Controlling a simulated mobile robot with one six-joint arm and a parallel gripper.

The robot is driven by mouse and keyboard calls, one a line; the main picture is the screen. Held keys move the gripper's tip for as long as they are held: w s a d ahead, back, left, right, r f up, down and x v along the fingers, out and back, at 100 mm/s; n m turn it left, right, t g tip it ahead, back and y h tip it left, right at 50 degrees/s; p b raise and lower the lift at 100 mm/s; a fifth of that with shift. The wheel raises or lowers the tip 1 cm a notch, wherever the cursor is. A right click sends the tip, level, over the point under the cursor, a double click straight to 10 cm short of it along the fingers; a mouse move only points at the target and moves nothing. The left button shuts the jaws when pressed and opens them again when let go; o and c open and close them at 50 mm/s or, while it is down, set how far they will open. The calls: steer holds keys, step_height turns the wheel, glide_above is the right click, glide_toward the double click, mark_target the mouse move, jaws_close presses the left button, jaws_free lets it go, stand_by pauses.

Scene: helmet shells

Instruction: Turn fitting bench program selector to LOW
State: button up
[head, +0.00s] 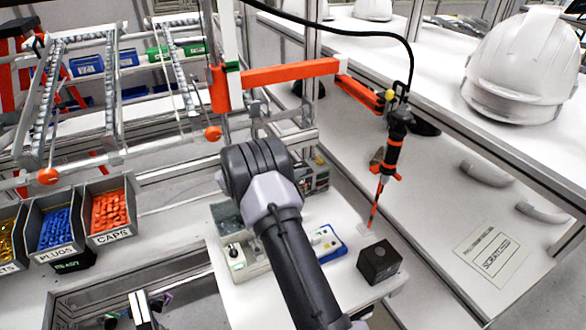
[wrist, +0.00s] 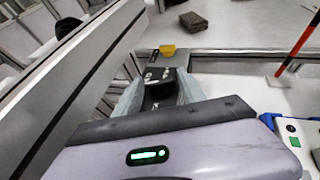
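My gripper (wrist: 160,84) shows in the wrist view with its two pale fingers apart. Between and beyond them is a dark panel (wrist: 158,74) with small white marks. A dark rounded part lies low between the fingers. I cannot tell whether it is the selector knob, or whether the fingers touch it. In the head view my wrist and arm cover the gripper and part of the bench. A grey unit with dials (head: 315,176) stands just behind my wrist. A pale box with a small black knob (head: 234,251) stands left of my arm. No LOW label is readable.
A black cube (head: 379,262) and a blue-edged panel (head: 327,241) are right of my arm. A tool (head: 392,148) hangs from an orange boom (head: 290,72). Bins of plugs (head: 56,229) and caps (head: 109,212) stand left. White helmets (head: 525,65) sit on the right shelf.

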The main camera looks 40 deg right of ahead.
steer(key=shift+o, duration=0.9)
steer(key=p+v, duration=0.2)
steer(key=v, duration=1.5)
steer(key=shift+a+r, duration=0.15)
steer(key=shift+a, duration=0.05)
steer(key=shift+s, duration=0.1)
